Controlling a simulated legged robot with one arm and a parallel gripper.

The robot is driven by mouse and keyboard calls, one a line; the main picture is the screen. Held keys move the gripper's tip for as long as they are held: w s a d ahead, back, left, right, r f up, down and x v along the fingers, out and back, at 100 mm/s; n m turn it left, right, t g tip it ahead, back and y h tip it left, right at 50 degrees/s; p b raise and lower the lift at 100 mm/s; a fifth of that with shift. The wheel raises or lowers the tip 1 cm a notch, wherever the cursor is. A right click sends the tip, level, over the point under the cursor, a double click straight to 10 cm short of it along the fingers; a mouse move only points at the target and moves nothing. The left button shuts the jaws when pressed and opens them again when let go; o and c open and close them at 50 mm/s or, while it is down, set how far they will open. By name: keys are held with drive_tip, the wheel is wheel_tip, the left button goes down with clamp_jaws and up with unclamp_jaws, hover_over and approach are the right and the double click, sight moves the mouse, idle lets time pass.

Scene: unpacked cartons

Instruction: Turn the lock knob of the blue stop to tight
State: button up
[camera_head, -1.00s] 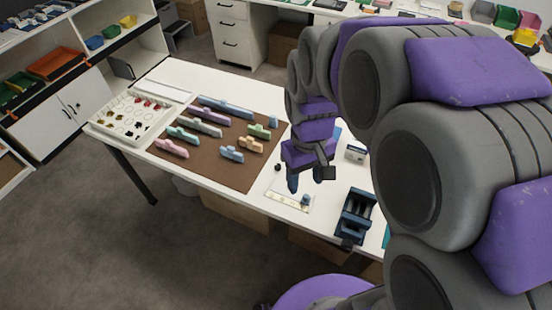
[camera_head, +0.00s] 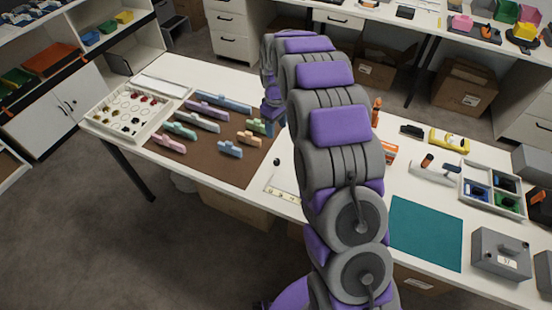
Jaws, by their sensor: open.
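Several pastel pieces stand on the brown mat (camera_head: 205,168). A small light-blue piece (camera_head: 230,149) stands near the mat's front right, and a longer blue bar (camera_head: 222,102) lies at the back. I cannot tell which of these, if either, is the blue stop; a lock knob is too small to make out. My gripper (camera_head: 275,117) is open at the far right corner of the mat, near a small green piece (camera_head: 257,125). My arm hides most of it, and I cannot see whether it touches anything.
A tray of small parts (camera_head: 130,90) stands left of the mat. A white plate with a ruled edge (camera_head: 283,192) is partly behind my arm. To the right are a teal mat (camera_head: 426,232), a grey box (camera_head: 500,252) and a divided tray (camera_head: 492,188).

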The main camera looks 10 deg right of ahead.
sight(276, 160)
drive_tip(key=f+b, duration=0.1)
drive_tip(key=f, duration=0.5)
drive_tip(key=f+b, duration=0.1)
drive_tip(key=f, duration=0.5)
drive_tip(key=f+b, duration=0.1)
drive_tip(key=f, duration=0.5)
drive_tip(key=shift+w+f+b, duration=0.1)
drive_tip(key=shift+w+b, duration=0.2)
drive_tip(key=shift+b, duration=0.1)
clamp_jaws()
